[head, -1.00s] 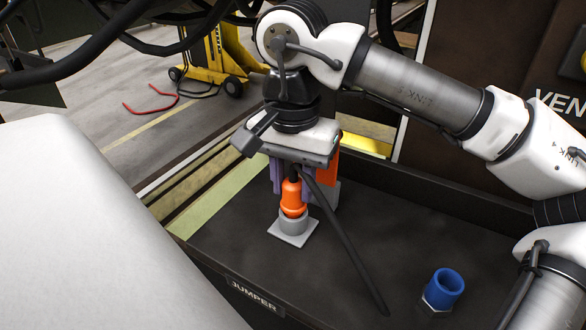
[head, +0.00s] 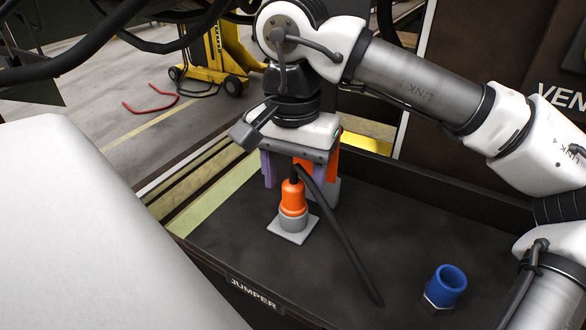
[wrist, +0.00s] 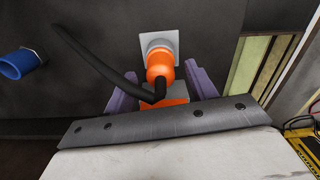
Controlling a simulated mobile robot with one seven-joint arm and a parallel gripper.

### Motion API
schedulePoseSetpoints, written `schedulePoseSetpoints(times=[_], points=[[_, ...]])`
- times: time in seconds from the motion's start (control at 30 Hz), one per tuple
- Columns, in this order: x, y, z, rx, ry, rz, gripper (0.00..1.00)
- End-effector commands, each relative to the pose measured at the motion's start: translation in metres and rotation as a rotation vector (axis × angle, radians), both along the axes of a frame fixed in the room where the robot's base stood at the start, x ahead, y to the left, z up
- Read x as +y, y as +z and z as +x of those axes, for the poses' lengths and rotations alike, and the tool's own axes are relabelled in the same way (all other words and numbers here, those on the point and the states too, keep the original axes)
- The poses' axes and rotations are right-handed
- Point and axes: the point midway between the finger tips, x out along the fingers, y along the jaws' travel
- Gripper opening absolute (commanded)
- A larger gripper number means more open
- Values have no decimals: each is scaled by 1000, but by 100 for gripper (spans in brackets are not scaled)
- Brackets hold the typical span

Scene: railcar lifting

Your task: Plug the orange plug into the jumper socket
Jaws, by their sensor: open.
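The orange plug (head: 293,197) stands upright in a grey round socket on a square grey base (head: 292,228), near the JUMPER label (head: 253,293). Its black cable (head: 345,240) bends out of the top and trails down to the right. My gripper (head: 286,176) is open above and behind the plug, its purple fingers spread. In the wrist view the fingers (wrist: 160,76) lie on either side of the orange plug (wrist: 160,66), with gaps to it. How deep the plug sits is hidden.
A blue round socket (head: 445,286) stands at the tray's right. A second orange piece (head: 333,165) over a grey block is partly hidden behind my gripper. The dark tray floor between is clear. A yellow machine (head: 215,60) stands beyond.

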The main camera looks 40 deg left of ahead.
Motion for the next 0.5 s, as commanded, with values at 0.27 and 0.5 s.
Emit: schedulePoseSetpoints(times=[0.27, 0.5], points=[[1, 59, 0, -3, -2, 4, 56], [0, 108, 0, -4, -3, 3, 56]])
